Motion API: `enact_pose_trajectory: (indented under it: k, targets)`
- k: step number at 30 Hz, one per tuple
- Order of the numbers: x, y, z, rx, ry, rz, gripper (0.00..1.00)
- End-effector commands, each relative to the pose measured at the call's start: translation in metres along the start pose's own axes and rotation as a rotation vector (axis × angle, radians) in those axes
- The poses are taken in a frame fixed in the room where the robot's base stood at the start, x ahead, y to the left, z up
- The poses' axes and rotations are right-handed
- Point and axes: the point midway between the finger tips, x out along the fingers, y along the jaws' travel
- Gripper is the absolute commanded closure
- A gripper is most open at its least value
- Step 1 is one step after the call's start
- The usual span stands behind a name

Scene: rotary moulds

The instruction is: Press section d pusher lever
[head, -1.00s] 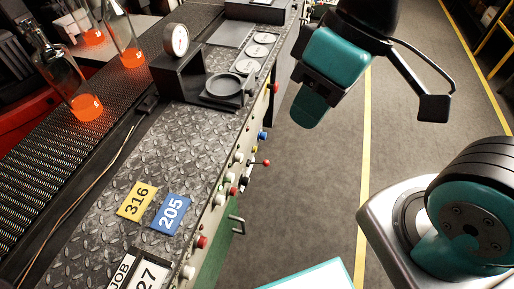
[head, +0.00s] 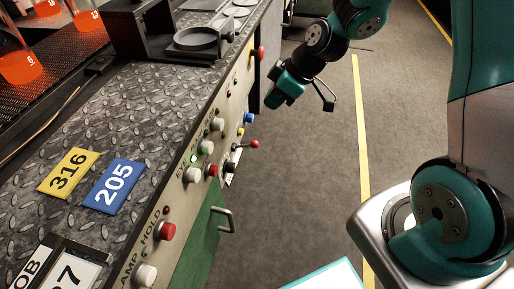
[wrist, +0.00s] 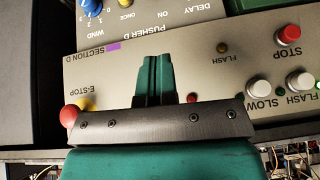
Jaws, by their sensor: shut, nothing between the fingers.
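My gripper (head: 275,100) hangs in the aisle to the right of the machine's control panel in the head view, apart from it in the picture. In the wrist view its green fingers (wrist: 154,62) are shut together and empty, in front of a panel with SECTION D and PUSHER D labels (wrist: 146,25). A small lever with a red ball end (head: 254,143) sticks out from the panel in the head view; I cannot read its label. No lever is plain in the wrist view, and the fingers hide part of the panel there.
A red emergency stop on a yellow base (wrist: 70,115) is left of the fingers in the wrist view. A red stop button (wrist: 289,34) is at the right. A blue knob (head: 248,118) sits above the lever in the head view. The aisle floor (head: 310,190) is clear.

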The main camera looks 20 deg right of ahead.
Motion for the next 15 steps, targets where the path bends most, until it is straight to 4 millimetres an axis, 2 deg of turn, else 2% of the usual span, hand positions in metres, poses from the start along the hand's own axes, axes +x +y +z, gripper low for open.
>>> enact_pose_trajectory:
  k: [1, 11, 15]
  targets:
    - [0.0070, 0.0042, 0.0057, -0.004, 0.002, 0.004, 1.00]
    - [0.0064, 0.0059, 0.0053, -0.012, 0.004, 0.009, 1.00]
    - [0.0143, 0.0056, 0.0058, -0.012, 0.002, 0.006, 1.00]
